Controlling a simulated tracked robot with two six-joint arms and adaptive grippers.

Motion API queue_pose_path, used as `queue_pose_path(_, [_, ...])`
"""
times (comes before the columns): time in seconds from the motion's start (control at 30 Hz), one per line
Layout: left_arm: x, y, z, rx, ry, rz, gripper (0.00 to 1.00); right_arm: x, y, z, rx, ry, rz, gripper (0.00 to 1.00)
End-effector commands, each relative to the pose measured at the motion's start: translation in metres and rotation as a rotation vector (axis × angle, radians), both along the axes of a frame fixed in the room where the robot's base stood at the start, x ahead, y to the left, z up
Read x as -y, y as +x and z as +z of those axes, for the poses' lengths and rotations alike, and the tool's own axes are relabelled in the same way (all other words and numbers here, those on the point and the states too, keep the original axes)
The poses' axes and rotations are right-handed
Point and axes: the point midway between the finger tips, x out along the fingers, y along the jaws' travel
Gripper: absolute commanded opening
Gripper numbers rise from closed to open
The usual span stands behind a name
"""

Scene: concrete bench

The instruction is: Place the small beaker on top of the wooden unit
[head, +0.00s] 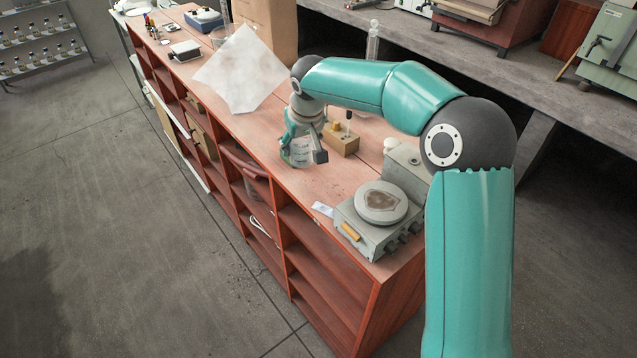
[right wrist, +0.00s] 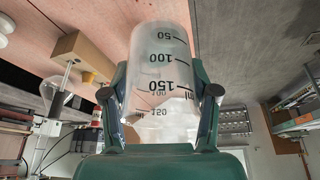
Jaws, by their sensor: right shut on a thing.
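The small beaker (right wrist: 160,75) is clear with black volume marks, and it fills the middle of the right wrist view between the two fingers. My right gripper (head: 303,148) is shut on the beaker, which also shows in the head view (head: 299,152). The wooden unit (head: 315,185) is a long reddish-brown shelf unit with open compartments below. The gripper and beaker are over its top, near the left long edge. I cannot tell whether the beaker's base touches the top. My left gripper is not in view.
A hotplate (head: 381,203) stands at the near end of the unit's top. A wooden block (head: 341,139) is just right of the gripper. A pale sheet (head: 241,70) and a cardboard box (head: 272,28) are farther back. A concrete bench (head: 480,60) runs behind.

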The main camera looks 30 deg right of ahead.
Motion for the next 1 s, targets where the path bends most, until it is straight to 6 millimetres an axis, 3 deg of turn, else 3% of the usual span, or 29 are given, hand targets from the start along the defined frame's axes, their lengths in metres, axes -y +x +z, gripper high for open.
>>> queue_pose_path(0.03, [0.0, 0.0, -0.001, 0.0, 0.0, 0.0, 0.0, 0.014, 0.004, 0.019, 0.009, 0.0, -0.018, 0.19])
queue_pose_path(0.2, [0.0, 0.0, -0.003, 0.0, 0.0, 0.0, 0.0, 0.041, 0.003, 0.07, 0.007, 0.001, -0.022, 0.19])
queue_pose_path(0.33, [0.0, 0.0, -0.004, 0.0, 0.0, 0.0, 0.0, 0.051, -0.001, 0.094, 0.005, 0.003, -0.008, 0.19])
queue_pose_path(0.47, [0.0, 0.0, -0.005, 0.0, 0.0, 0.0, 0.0, 0.056, -0.004, 0.1, 0.0, 0.001, 0.002, 0.19])
queue_pose_path(0.67, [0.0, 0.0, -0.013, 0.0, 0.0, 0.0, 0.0, 0.056, -0.006, 0.068, -0.004, 0.001, 0.004, 0.19])
queue_pose_path(1.0, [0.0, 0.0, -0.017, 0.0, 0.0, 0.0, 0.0, 0.055, -0.006, -0.02, -0.005, 0.001, 0.004, 0.19])
